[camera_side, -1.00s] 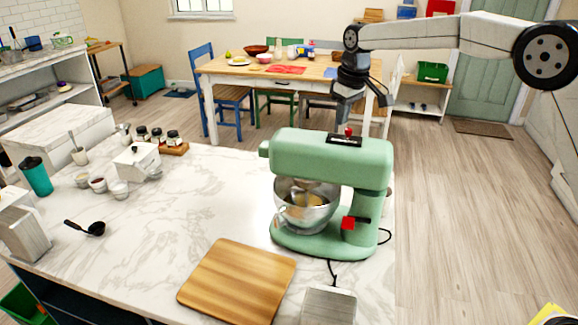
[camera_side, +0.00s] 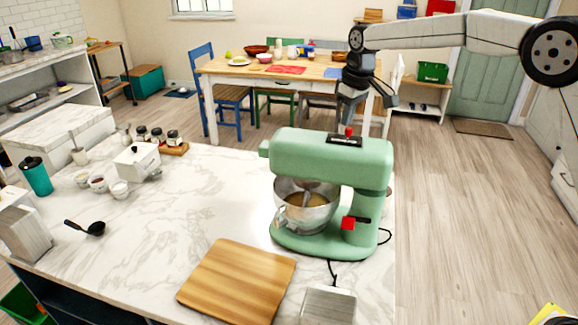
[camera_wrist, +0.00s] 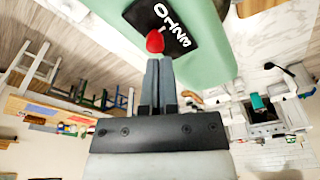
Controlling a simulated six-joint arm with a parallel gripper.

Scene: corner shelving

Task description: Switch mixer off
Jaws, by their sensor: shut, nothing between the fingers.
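The green stand mixer (camera_side: 315,150) stands upright on the marble counter, with a steel bowl (camera_side: 306,212) under its head. My gripper (camera_side: 350,118) is shut and empty, pointing down just above the knob. In the wrist view my gripper (camera_wrist: 157,62) has its tips right at the knob; I cannot tell whether they touch.
A wooden board (camera_side: 238,285) and a grey scale-like box (camera_side: 328,306) lie in front of the mixer. A black ladle (camera_side: 88,229), small bowls and a white box (camera_side: 137,162) are at the left. The middle of the counter is clear.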

